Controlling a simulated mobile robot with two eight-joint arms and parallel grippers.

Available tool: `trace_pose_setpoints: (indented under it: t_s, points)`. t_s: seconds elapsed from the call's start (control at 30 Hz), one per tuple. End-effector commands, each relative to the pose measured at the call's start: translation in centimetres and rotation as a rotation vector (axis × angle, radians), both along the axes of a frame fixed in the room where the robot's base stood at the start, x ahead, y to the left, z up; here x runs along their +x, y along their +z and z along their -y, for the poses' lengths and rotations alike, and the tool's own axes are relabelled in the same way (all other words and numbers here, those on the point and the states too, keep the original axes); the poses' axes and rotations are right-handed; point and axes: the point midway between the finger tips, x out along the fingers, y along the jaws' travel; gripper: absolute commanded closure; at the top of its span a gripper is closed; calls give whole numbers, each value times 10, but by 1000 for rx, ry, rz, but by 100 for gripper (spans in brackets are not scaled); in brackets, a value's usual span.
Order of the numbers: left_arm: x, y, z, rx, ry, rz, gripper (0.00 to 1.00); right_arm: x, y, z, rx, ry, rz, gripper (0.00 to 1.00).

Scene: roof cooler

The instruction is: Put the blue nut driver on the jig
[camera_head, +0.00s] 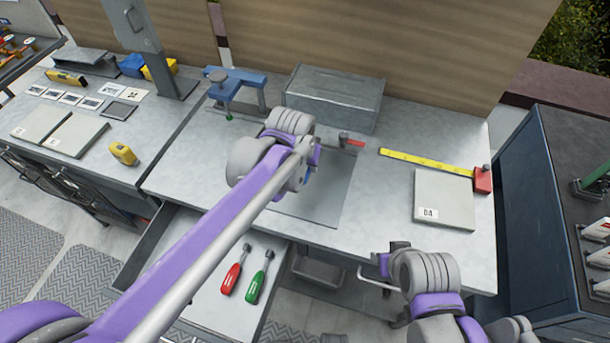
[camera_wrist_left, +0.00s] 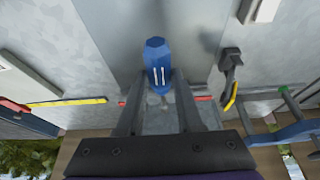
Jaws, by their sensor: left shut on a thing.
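The blue nut driver (camera_wrist_left: 157,62) is held between the two fingers of my left gripper (camera_wrist_left: 157,85) in the left wrist view, its blue handle toward the camera. In the head view my left gripper (camera_head: 307,178) is over the middle of the workbench, mostly hidden by my own wrist, with only a bit of blue showing. A flat grey plate (camera_head: 335,195) lies on the bench below it. I cannot tell which part is the jig. My right gripper (camera_head: 383,268) is at the bench's front edge, its fingers too unclear to judge.
An open drawer holds a red driver (camera_head: 231,277) and a green driver (camera_head: 259,282). A blue vise (camera_head: 236,82) and grey box (camera_head: 333,98) stand behind. A yellow tape (camera_head: 425,162) and grey block (camera_head: 443,200) lie right. A dark-headed tool (camera_wrist_left: 230,62) shows in the wrist view.

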Motion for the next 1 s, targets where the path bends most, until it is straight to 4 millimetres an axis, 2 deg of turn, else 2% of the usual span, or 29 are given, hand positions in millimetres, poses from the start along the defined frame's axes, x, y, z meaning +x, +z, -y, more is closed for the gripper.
trace_pose_setpoints:
  t_s: [0.03,0.1,0.27,0.5,0.9,0.93,1.0]
  points:
    - [0,-11,0,0,0,0,100,0,-2,0,0,0,-1,58]
    - [0,-22,0,0,0,0,100,-1,-3,0,0,0,-1,58]
    - [0,-36,0,0,0,0,100,-1,-4,0,0,0,-2,58]
    - [0,-67,0,0,0,0,100,-2,-7,0,0,0,-3,58]
    - [0,-73,0,0,0,0,100,-2,-10,0,0,0,-5,58]
    - [0,-73,0,0,0,0,61,-2,-10,0,0,0,-5,58]
    - [0,-72,0,0,0,0,48,-2,-9,0,0,0,-4,58]
